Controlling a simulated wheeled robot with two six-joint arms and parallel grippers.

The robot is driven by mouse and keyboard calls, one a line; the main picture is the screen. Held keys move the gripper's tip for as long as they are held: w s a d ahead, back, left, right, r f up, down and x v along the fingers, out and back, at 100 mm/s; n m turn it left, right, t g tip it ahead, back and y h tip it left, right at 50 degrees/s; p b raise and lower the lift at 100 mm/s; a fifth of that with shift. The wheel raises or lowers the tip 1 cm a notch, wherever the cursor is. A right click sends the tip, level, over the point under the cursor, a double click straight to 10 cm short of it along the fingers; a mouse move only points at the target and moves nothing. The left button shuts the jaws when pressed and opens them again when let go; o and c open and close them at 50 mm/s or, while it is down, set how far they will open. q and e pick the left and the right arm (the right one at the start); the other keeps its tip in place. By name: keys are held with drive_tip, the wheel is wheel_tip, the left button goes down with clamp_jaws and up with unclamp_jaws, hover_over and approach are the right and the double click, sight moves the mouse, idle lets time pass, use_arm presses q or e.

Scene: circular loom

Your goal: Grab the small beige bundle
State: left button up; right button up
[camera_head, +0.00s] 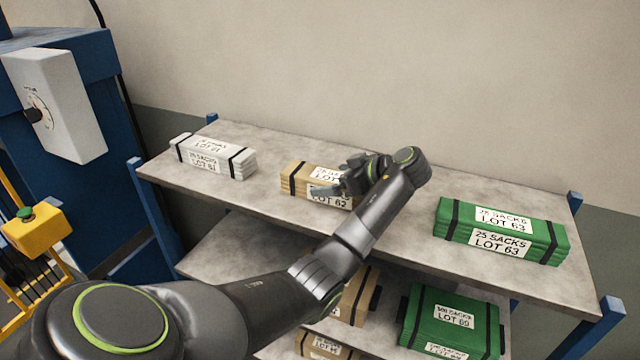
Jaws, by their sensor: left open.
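The small beige bundle (294,180) lies on the top shelf, marked LOT 62 and bound with dark straps. My left gripper (328,189) is at the right part of this bundle, with its fingers pointing left over it. The jaws are open. The gripper and wrist hide the bundle's right end, and I cannot tell whether the fingers touch it. My right gripper is not in view.
A white bundle (213,157) lies to the left and a green bundle (500,231) to the right on the top shelf (400,254). Larger beige (358,297) and green (450,318) bundles lie below. A wall stands behind. A blue machine (75,190) stands left.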

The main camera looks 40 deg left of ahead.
use_arm(q)
drive_tip(key=shift+a+f, duration=0.1)
drive_tip(key=shift+a, duration=0.1)
drive_tip(key=shift+d, duration=0.25)
drive_tip(key=shift+v, duration=1)
drive_tip(key=c, duration=0.6)
drive_tip(key=shift+f, duration=0.15)
drive_tip(key=shift+c, duration=1.1)
drive_tip(key=shift+s+a+f, duration=0.1)
drive_tip(key=shift+a, duration=0.15)
drive_tip(key=shift+c, duration=1.1)
drive_tip(key=shift+a, duration=0.1)
drive_tip(key=c, duration=0.6)
drive_tip(key=shift+o, duration=0.2)
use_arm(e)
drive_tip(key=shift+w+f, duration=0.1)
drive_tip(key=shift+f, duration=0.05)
